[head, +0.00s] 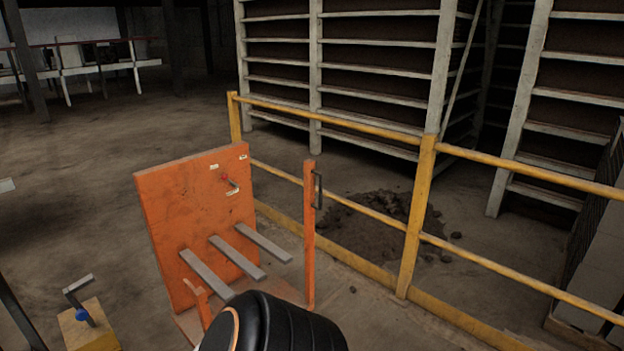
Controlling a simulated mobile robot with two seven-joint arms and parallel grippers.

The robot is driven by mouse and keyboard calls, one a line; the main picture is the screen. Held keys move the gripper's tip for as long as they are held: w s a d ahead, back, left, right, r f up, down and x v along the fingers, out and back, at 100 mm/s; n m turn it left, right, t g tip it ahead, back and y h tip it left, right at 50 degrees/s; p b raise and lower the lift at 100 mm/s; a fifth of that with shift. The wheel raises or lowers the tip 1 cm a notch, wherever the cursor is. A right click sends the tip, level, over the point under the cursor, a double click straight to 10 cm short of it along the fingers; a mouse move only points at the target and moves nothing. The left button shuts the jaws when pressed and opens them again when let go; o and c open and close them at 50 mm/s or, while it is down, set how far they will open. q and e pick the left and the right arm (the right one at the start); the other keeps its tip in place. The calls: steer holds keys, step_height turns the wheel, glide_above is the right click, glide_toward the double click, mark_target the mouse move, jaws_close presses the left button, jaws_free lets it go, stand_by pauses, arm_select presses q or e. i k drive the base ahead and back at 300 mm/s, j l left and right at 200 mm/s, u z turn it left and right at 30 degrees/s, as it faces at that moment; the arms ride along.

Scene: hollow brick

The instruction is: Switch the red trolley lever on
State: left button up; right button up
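The red lever (229,181) is small and sits on the upper right of the orange trolley's upright panel (185,212). Small light labels are near it. Its handle appears to slant up and to the left, but it is too small to tell its exact setting. Three grey bars (238,257) stick out from the panel below the lever. Neither of my grippers is in view. A black rounded part at the bottom centre, in front of the trolley's base, hides some of it; it may be mine.
A yellow railing (419,205) runs behind and right of the trolley. An orange post (309,235) with a black handle stands at the trolley's right. A dirt pile (372,222) and tall racks (350,60) lie beyond the railing. A yellow box (90,327) is at lower left.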

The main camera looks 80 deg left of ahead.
mark_target(224, 177)
steer(key=u, duration=3)
steer(key=i+z, duration=0.2)
steer(key=i, duration=0.95)
steer(key=i+z, duration=0.25)
steer(key=i, duration=0.85)
